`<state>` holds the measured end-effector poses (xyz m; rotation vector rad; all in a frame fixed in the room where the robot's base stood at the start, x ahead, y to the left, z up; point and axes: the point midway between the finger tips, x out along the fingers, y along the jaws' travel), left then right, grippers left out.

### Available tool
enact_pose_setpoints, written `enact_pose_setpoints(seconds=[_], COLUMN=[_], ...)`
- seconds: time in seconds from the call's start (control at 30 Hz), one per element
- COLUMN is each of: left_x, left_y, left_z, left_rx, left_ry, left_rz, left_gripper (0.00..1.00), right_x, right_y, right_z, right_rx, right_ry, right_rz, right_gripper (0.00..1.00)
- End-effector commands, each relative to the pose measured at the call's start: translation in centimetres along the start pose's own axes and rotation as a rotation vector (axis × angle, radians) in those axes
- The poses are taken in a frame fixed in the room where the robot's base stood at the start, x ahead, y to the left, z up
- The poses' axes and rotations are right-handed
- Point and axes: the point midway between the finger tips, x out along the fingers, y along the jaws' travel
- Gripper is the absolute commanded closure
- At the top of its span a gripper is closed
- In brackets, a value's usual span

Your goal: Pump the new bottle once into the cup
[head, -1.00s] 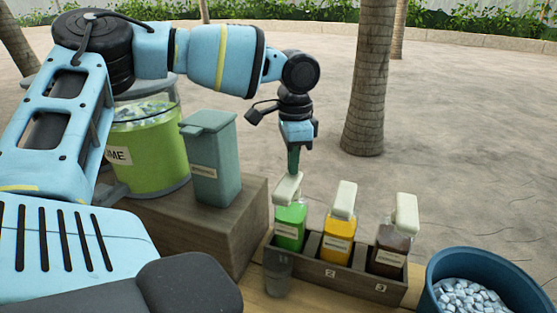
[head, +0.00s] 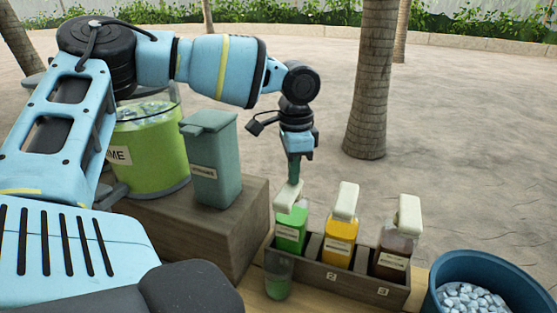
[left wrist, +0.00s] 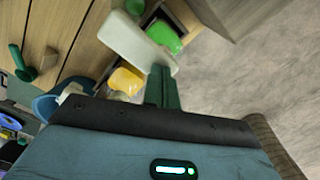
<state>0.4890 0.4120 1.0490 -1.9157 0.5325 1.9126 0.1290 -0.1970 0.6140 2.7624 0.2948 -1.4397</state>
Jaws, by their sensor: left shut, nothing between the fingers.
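Three pump bottles with white heads stand in a wooden rack (head: 345,283): a green bottle (head: 291,228), a yellow bottle (head: 339,240) and a dark brown bottle (head: 392,255). Their small labels are too blurred to tell which is new. A clear cup (head: 278,278) stands before the green bottle, with green in it. My left gripper (head: 294,178) is shut and empty, pointing down onto the green bottle's pump head (head: 289,194), which sits low. The left wrist view shows the fingers (left wrist: 160,88) beside the white head (left wrist: 136,44). My right gripper is not in view.
A grey-green lidded bin (head: 213,165) stands on a wooden block (head: 190,232) at left, before a lime-green tub (head: 150,150). A blue tub (head: 437,280) of pale chunks is at right. A palm trunk (head: 370,85) rises behind.

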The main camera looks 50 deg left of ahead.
Motion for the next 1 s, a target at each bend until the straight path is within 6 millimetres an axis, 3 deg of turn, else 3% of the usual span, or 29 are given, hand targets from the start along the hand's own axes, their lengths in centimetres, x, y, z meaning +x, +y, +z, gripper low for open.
enact_pose_setpoints(seconds=[0.7,1.0], left_x=[-3.1,-3.3], left_y=[0.0,0.0], left_z=[0.0,0.0], left_rx=[0.0,0.0], left_ry=[-0.001,-0.002], left_rz=[0.0,0.001], left_gripper=[1.0,1.0], right_x=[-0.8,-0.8], right_y=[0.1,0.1], right_z=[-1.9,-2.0], right_rx=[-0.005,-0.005], right_ry=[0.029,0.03], right_rz=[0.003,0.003], right_gripper=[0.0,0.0])
